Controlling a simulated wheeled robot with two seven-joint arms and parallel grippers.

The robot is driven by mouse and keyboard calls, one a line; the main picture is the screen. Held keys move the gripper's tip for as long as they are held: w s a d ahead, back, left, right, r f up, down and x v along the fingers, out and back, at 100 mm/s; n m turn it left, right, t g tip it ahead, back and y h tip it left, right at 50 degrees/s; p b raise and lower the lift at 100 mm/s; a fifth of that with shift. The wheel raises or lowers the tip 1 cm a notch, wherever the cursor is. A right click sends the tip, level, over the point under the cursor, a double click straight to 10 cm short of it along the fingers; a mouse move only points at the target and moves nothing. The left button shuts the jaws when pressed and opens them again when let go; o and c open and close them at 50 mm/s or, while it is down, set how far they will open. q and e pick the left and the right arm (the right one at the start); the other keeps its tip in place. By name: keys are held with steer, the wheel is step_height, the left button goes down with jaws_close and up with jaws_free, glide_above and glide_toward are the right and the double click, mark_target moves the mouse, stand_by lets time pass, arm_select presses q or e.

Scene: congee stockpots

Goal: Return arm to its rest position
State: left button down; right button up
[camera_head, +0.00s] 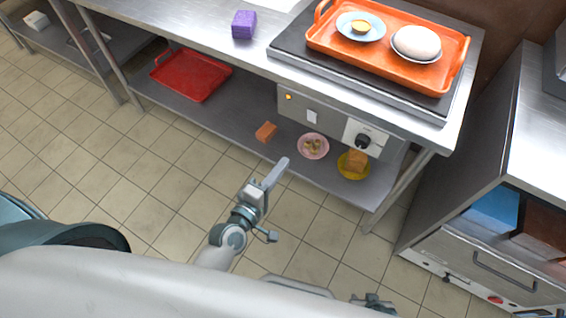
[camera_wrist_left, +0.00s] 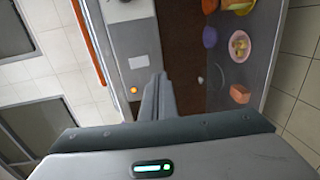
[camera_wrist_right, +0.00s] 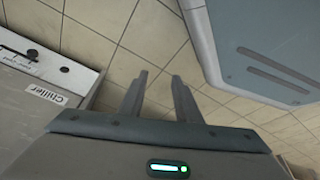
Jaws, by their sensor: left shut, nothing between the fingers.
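My left gripper (camera_head: 278,172) is in the middle of the head view, over the floor in front of the metal counter. Its fingers are closed together with nothing between them, which the left wrist view (camera_wrist_left: 158,92) also shows. My right gripper (camera_head: 372,302) is low at the bottom edge of the head view, mostly cut off. In the right wrist view (camera_wrist_right: 160,82) its two fingers stand apart with only floor tiles between them. Neither gripper touches any object that I can see.
The counter (camera_head: 190,12) carries an orange tray (camera_head: 345,60) and a purple block (camera_head: 244,24). Its lower shelf (camera_head: 235,108) holds a red tray (camera_head: 190,75), a pink plate (camera_head: 323,152) and a yellow plate (camera_head: 343,172). A cabinet (camera_head: 465,160) stands right. Floor (camera_head: 150,190) is clear.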

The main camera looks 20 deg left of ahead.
steer(key=shift+a, duration=0.25)
steer(key=shift+s+f, duration=0.1)
steer(key=shift+s, duration=0.05)
